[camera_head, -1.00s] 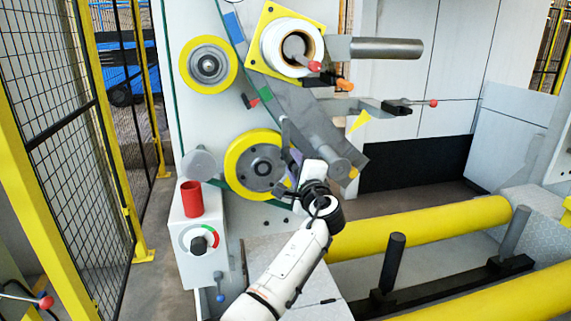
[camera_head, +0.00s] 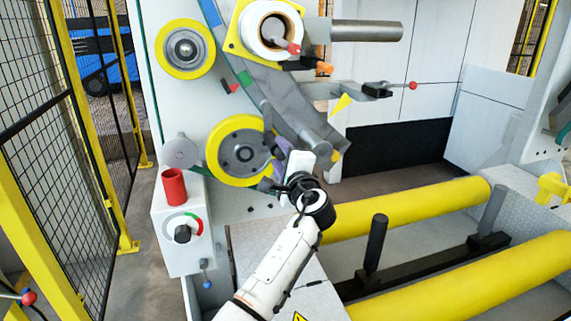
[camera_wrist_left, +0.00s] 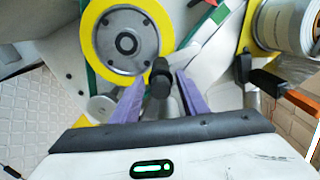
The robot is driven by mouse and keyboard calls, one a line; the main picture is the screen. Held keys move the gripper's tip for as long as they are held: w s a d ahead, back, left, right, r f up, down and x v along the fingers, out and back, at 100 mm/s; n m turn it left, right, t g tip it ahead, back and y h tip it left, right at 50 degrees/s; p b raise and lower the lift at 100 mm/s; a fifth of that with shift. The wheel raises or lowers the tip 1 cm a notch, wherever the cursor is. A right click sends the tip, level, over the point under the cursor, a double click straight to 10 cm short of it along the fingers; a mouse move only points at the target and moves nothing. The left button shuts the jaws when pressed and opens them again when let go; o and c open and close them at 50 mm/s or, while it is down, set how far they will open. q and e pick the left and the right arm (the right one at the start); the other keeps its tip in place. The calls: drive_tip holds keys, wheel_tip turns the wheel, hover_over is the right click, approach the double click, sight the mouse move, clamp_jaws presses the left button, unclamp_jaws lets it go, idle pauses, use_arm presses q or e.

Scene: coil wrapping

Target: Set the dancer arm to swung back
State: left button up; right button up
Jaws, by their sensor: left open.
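My left gripper (camera_head: 279,157) is at the lower machine face, just right of the yellow-rimmed wheel (camera_head: 240,152). In the left wrist view its purple fingers (camera_wrist_left: 158,84) are open, with a dark round-ended knob (camera_wrist_left: 159,72) in the gap between them. I cannot tell whether either finger touches it. A thin grey lever (camera_head: 268,116), perhaps the dancer arm, runs down toward the gripper, which hides its lower end. Beside it a wide grey band (camera_head: 285,100) slopes down to a grey roller (camera_head: 328,143). My right gripper is out of view.
A control box (camera_head: 172,255) with a red cylinder (camera_head: 174,187) on top stands left of my arm. A white roll (camera_head: 269,28) sits above. Yellow rollers (camera_head: 420,205) and a dark post (camera_head: 376,243) lie to the right. A mesh fence (camera_head: 55,150) bounds the left.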

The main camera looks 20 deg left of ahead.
use_arm(q)
drive_tip(key=v, duration=0.6)
drive_tip(key=shift+s+d, duration=0.15)
drive_tip(key=shift+s, duration=0.1)
drive_tip(key=shift+f, duration=0.1)
